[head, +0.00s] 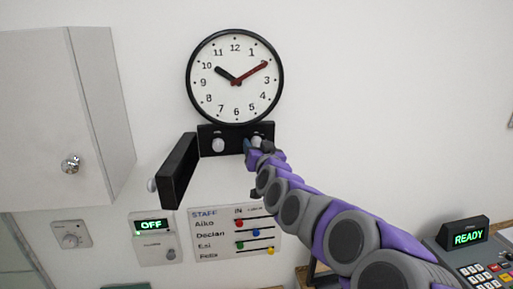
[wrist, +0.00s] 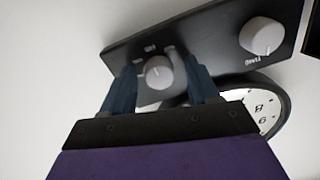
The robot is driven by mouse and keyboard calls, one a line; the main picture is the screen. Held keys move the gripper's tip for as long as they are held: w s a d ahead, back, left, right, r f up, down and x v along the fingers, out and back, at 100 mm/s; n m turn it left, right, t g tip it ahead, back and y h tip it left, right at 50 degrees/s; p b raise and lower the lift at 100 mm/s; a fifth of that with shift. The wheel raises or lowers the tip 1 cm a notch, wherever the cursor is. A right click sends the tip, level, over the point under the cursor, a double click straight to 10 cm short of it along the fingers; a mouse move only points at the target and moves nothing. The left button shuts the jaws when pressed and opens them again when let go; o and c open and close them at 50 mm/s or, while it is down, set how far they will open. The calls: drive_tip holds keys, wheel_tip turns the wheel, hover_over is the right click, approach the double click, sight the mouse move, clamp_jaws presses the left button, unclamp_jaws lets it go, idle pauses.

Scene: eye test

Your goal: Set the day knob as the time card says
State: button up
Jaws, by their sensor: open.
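A black panel (head: 237,132) is on the wall under the clock and carries two pale round knobs. The left knob (head: 218,145) is clear of my gripper and shows at upper right in the wrist view (wrist: 258,34). My gripper (head: 255,150) is at the right knob (head: 257,140), partly covering it. In the wrist view its open blue fingers stand either side of this knob (wrist: 158,72); contact is unclear. Small labels by both knobs are unreadable, so I cannot tell which is the day knob. I cannot make out a time card.
The wall clock (head: 235,78) shows about ten past ten. A black flap (head: 178,170) juts out left of the panel. Also around are a grey cabinet (head: 100,90), an OFF display unit (head: 157,240), a staff board (head: 225,232) and a READY terminal (head: 465,236).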

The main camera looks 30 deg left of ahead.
drive_tip(key=shift+d+r, duration=0.1)
drive_tip(key=shift+d, duration=0.25)
drive_tip(key=shift+c, duration=0.6)
drive_tip(key=shift+a, duration=0.3)
drive_tip(key=c, duration=0.9)
drive_tip(key=shift+f+m+b, duration=0.2)
drive_tip(key=shift+m+b, duration=0.1)
drive_tip(key=shift+b, duration=0.1)
drive_tip(key=shift+s+f+m+b, duration=0.1)
drive_tip(key=shift+f+m+b, duration=0.05)
drive_tip(key=shift+m+b, duration=3.7)
drive_tip(key=shift+m+p, duration=0.55)
drive_tip(key=shift+m, duration=0.2)
